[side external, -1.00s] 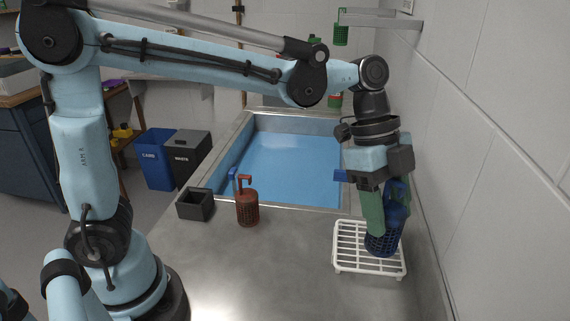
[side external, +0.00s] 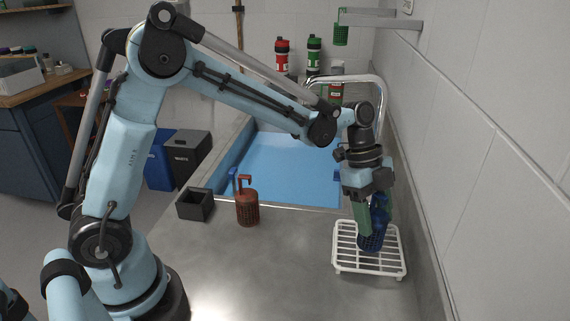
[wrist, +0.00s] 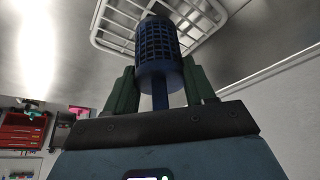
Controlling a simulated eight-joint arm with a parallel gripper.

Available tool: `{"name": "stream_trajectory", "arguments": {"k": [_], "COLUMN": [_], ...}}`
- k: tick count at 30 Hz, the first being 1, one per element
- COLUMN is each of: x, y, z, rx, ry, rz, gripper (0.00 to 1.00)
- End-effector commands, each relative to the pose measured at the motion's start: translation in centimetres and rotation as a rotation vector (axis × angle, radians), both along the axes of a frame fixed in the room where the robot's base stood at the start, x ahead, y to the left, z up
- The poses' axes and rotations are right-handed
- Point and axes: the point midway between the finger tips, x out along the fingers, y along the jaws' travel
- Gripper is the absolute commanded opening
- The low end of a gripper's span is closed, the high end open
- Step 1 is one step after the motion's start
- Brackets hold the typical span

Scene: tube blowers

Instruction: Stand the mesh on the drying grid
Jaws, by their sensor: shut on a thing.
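My gripper (side external: 375,226) is shut on the blue mesh (side external: 371,243), a cylindrical cage on a stem. The green fingers sit either side of the stem. The mesh hangs below the gripper, slightly tilted, over the far part of the white drying grid (side external: 345,265). Whether its lower end touches the bars cannot be told. In the wrist view the mesh (wrist: 157,55) points away between the fingers (wrist: 160,88), and the white grid (wrist: 108,28) lies beyond it. The mesh hides some of the bars.
A red mesh holder (side external: 247,209) and a black open box (side external: 195,204) stand to the left on the grey counter. A wall (side external: 490,180) rises close on the right. The front counter is clear.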

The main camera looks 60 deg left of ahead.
Motion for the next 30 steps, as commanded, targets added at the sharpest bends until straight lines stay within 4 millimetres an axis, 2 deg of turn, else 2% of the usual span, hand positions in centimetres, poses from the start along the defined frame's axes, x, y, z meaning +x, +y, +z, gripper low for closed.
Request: {"name": "stream_trajectory", "arguments": {"k": [10, 11, 15, 16, 25, 30], "x": [0.0, 0.0, 0.0, 0.0, 0.0, 0.0], "y": [0.0, 0.0, 0.0, 0.0, 0.0, 0.5], "z": [-0.3, -0.3, -0.3, -0.3, -0.1, 1.3], "rx": [0.0, 0.0, 0.0, 0.0, 0.0, 0.0], "ry": [0.0, 0.0, 0.0, 0.0, 0.0, -0.001], "rz": [0.0, 0.0, 0.0, 0.0, 0.0, 0.001], "gripper": [0.24, 0.55, 0.77, 0.8, 0.8, 0.8]}}
